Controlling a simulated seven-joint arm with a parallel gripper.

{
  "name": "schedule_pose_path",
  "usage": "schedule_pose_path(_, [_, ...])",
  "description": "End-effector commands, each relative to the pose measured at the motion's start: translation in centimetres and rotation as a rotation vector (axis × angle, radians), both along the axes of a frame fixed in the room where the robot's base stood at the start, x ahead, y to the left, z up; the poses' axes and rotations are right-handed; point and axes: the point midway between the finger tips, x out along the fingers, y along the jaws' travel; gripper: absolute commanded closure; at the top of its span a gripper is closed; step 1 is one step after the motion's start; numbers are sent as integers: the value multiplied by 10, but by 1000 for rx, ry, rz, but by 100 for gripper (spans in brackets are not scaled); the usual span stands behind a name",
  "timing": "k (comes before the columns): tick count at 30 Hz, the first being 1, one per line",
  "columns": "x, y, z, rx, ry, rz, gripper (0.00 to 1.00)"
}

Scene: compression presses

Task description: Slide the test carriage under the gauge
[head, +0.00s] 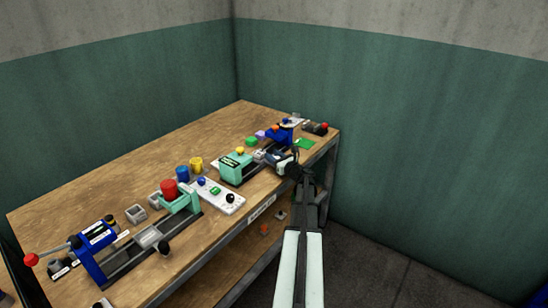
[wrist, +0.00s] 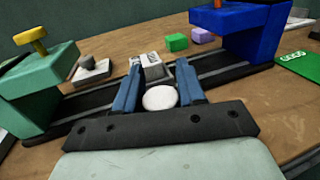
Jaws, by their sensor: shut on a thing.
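The test carriage (wrist: 151,66), a small grey block with pale labelled plates, sits on a dark rail (wrist: 92,100) between a green press and a blue press. A white round knob (wrist: 160,98) shows between my blue fingers in the wrist view. My gripper (wrist: 158,72) is shut on the carriage's knob, with a finger on each side. In the head view my gripper (head: 274,158) is over the front of the rail, right of the green press (head: 236,167). The blue press (head: 281,134) stands at the rail's far end. I cannot tell which bears the gauge.
A grey block with a knob (wrist: 92,69) lies behind the rail. Green (wrist: 176,42) and purple (wrist: 203,35) blocks stand behind it. A white control panel (head: 217,195) and a second rail with a blue press (head: 92,250) lie nearer left. The table's front edge is close.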

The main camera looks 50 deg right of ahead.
Motion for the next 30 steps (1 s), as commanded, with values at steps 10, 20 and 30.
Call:
schedule_pose_path(10, [-1,14,0,0,1,1,100])
schedule_pose_path(20, [0,42,-1,0,1,0,100])
schedule_pose_path(30, [0,41,0,0,1,-1,40])
